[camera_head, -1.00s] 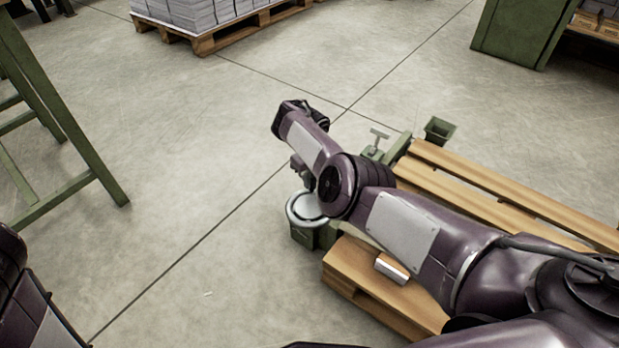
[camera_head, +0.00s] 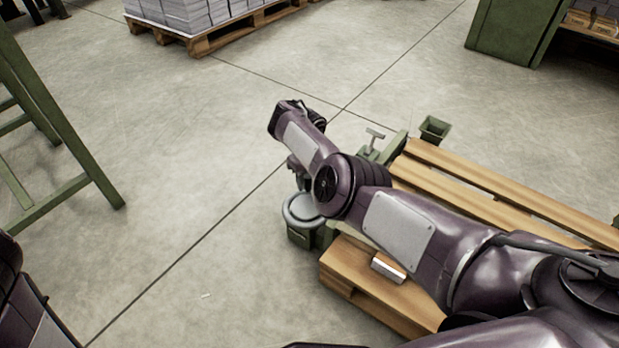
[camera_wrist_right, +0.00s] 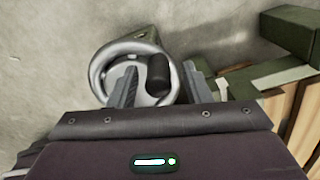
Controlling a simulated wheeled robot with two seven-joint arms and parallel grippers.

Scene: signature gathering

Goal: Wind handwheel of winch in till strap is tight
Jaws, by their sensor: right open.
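The winch handwheel (camera_head: 298,211) is a pale metal ring on a green winch housing (camera_head: 300,238) at the pallet's left corner. In the right wrist view the handwheel (camera_wrist_right: 103,62) shows with a dark upright knob (camera_wrist_right: 158,74) on it. My right gripper (camera_wrist_right: 157,78) is open, its two fingers on either side of the knob, over the wheel. Whether the fingers touch the knob cannot be told. In the head view my right wrist hides the gripper's fingers and part of the wheel. The strap cannot be made out clearly. My left gripper is out of view.
A green trestle leg (camera_head: 75,130) stands at the left. Open concrete floor lies between.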

